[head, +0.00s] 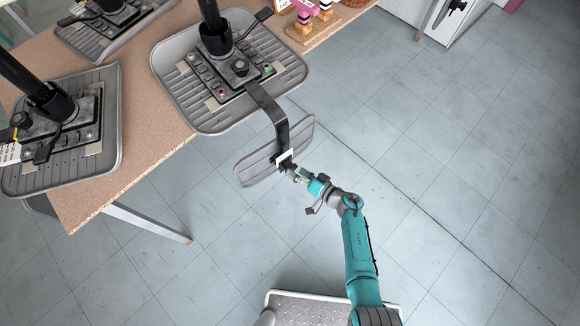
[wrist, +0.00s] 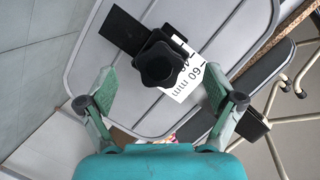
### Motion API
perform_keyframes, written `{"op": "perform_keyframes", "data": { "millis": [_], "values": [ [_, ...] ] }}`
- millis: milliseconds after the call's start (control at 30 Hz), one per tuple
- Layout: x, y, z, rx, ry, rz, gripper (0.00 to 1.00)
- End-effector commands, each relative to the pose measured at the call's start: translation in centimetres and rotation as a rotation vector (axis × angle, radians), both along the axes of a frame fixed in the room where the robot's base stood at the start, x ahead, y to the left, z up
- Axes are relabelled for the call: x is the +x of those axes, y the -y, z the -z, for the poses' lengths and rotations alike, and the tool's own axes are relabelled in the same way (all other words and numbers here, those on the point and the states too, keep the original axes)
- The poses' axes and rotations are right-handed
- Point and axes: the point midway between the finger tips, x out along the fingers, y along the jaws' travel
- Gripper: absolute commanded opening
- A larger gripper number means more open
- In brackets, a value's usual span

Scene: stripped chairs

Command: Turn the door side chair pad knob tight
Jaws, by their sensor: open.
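The pad knob (wrist: 160,65) is black and lobed, and sits on a black bracket at the back of the grey ribbed chair pad (wrist: 120,40). A white label (wrist: 188,82) reading "60 mm" is beside it. In the head view the pad (head: 258,166) hangs off a black bent arm (head: 268,103) from the upturned chair seat (head: 175,70) nearest the aisle. My gripper (wrist: 160,88) is open, its green-padded fingers apart to the left and right of the knob, with nothing held. In the head view my gripper (head: 298,177) is just short of the knob, which is mostly hidden there.
Two more upturned grey seats, one at left (head: 108,150) and one at the back (head: 125,38), lie on the wooden table (head: 150,150). A table leg (head: 150,222) slants out below. A white cabinet (head: 440,25) stands at top right. The tiled floor at right is clear.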

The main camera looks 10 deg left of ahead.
Motion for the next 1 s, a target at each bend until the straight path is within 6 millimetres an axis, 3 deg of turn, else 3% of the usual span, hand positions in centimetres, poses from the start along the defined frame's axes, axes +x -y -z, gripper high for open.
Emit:
{"op": "perform_keyframes", "data": {
  "millis": [433,1000],
  "values": [
    [-1.5,2.5,-0.6,0.0,0.001,0.001,0.91],
    [-1.7,2.7,-0.6,0.0,0.0,0.0,0.91]
  ]
}}
